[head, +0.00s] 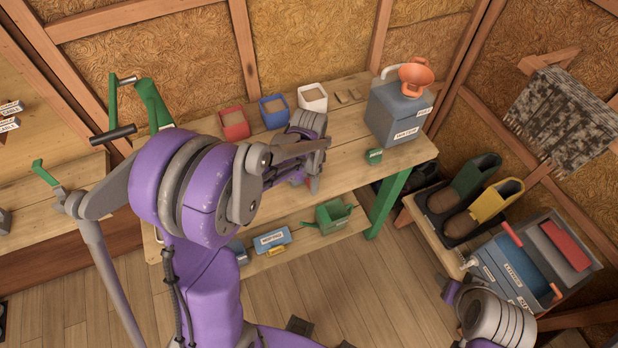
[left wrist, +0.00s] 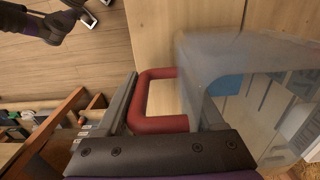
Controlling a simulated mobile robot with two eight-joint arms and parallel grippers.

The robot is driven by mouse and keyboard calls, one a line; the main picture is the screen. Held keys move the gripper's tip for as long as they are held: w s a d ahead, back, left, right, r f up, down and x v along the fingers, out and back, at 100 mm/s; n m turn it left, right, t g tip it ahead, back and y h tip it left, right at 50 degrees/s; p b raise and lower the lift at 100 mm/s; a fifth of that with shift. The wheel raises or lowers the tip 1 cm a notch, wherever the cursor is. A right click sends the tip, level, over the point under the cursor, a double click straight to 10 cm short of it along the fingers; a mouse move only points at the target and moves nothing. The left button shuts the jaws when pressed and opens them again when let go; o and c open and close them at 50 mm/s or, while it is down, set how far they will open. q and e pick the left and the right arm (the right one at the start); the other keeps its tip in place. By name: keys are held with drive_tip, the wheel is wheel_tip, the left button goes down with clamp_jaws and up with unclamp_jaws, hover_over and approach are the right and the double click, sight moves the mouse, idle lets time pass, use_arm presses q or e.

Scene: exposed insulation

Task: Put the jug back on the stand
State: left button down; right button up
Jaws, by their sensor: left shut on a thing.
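My left gripper (head: 308,152) is over the workbench in the head view. In the left wrist view it (left wrist: 165,122) is shut on the red handle of a clear, see-through jug (left wrist: 235,55). The jug's body extends to the right there. A pale wooden surface shows behind it. In the head view my arm and gripper hide most or all of the jug; I cannot make out its body. I cannot tell which thing is the stand. My right gripper is not clearly shown; only part of the right arm is at the lower right.
On the workbench (head: 352,178) stand red (head: 233,122), blue (head: 274,109) and white (head: 312,96) pots. A green watering can (head: 334,215) is below. Boots (head: 475,178) and a blue toolbox (head: 510,275) are right.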

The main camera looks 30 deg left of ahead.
use_arm(q)
drive_tip(key=shift+f, duration=0.2)
unclamp_jaws()
drive_tip(key=shift+r, duration=0.1)
